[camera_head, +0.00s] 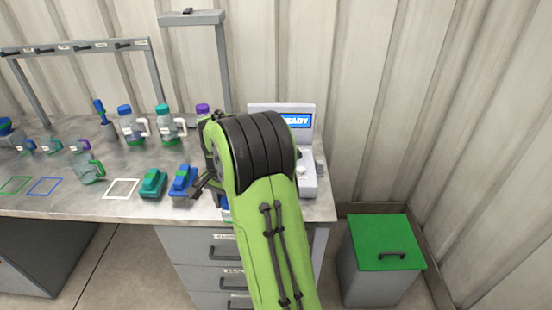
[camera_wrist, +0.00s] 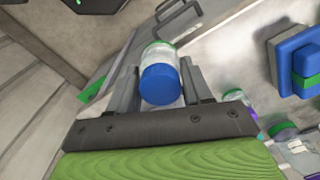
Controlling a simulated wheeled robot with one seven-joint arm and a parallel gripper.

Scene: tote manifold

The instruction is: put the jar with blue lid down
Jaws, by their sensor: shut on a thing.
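The jar with blue lid (camera_wrist: 160,84) is between the two fingers of my gripper (camera_wrist: 161,75) in the wrist view. Its blue lid faces the camera, and its clear body with a green band at the far end points away. My gripper is shut on the jar. In the head view my green and black arm hides most of the gripper and the jar, over the front right part of the workbench (camera_head: 136,167). I cannot tell whether the jar touches a surface.
A blue block-shaped item (camera_head: 183,181) and a teal one (camera_head: 152,183) stand left of my arm. A white outlined square (camera_head: 121,188) is bare. Bottles with handles (camera_head: 132,124) line the back. A device with a lit screen (camera_head: 296,121) stands behind my arm. A green-lidded bin (camera_head: 383,243) is at right.

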